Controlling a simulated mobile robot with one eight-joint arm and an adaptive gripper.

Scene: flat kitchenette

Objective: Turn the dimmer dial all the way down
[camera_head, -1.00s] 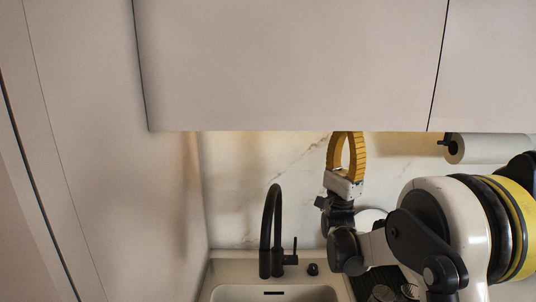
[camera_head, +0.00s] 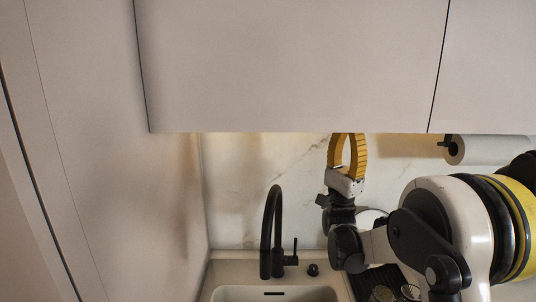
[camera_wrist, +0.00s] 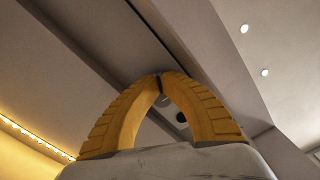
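My gripper (camera_head: 347,136) points upward under the wall cabinet, its yellow ribbed fingers arched toward each other. In the head view its tips reach the cabinet's lower edge and are partly hidden. In the wrist view my gripper's tips (camera_wrist: 161,75) meet or nearly meet, with nothing clearly held between them. A small dark round thing (camera_wrist: 181,117) shows through the gap between the fingers, on the surface beyond. It may be the dimmer dial, but I cannot tell for sure. No dial is visible in the head view.
The wall cabinet (camera_head: 290,65) overhangs my gripper. A lit strip (camera_wrist: 30,137) glows at the left of the wrist view. Below are a black faucet (camera_head: 271,230) and a sink (camera_head: 230,293). A paper roll (camera_head: 490,150) hangs at the right.

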